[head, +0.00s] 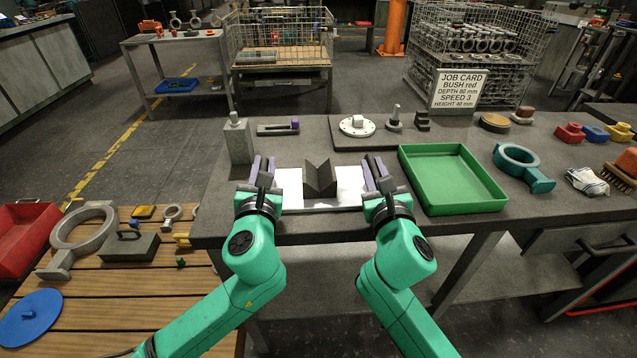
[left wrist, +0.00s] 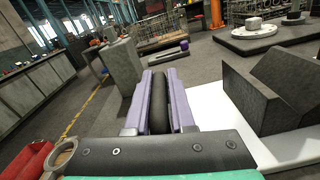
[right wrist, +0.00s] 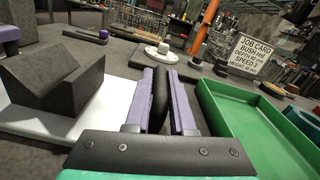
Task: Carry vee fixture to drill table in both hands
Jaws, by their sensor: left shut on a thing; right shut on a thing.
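The vee fixture is a white plate (head: 291,188) with a dark grey vee block (head: 320,182) on it, at the front of the grey bench. Its vee opens upward and the plate looks level. My left gripper (head: 264,170) is at its left end, shut on a dark upright handle (left wrist: 159,105). My right gripper (head: 376,174) is at its right end, shut on a matching dark handle (right wrist: 160,95). I cannot tell whether the plate touches the bench. A dark raised slab (head: 352,142) lies behind it; I cannot tell whether this is the drill table.
A green tray (head: 452,205) stands close right of my right gripper. A grey block (head: 238,142) stands behind my left gripper. A purple-ended tool (head: 278,129) lies at the back. A teal ring (head: 520,160) lies farther right.

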